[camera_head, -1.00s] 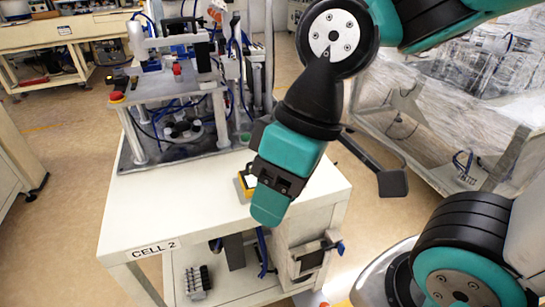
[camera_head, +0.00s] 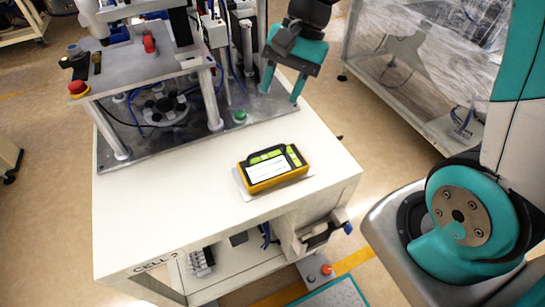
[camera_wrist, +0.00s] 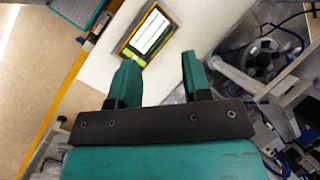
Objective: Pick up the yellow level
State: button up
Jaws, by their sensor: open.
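The yellow level (camera_head: 272,168) is a yellow and black block with a white label and green windows. It lies on a thin pale plate (camera_head: 242,184) on the white table top of the cell. My gripper (camera_head: 283,91) is above the table's back right part, behind the level in the head view, open and empty, fingers pointing down. In the wrist view the level (camera_wrist: 149,34) lies beyond the fingertips, and my gripper (camera_wrist: 159,70) is apart from it, with nothing between its fingers.
The white table (camera_head: 170,215), marked CELL 2, has free room left of and in front of the level. A metal feeder rig (camera_head: 140,60) with posts, hoses and a red button (camera_head: 78,88) stands at the back left. A metal-framed enclosure (camera_head: 425,70) is at the right.

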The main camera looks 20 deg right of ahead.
jog(key=w+d+f+m+y+p, duration=0.1)
jog(key=w+d+f+m+p, duration=0.2)
jog(key=w+d+f+m, duration=0.45)
jog(key=m+p, duration=0.2)
jog(key=m, duration=0.1)
send_near(269, 149)
jog(key=shift+g, duration=0.3)
jog(key=x, duration=0.4)
jog(key=shift+w+f, duration=0.25)
jog(key=shift+p+x, duration=0.75)
jog(key=shift+x, duration=2.2)
jog(key=shift+w+d+f, duration=0.1)
grip_shut()
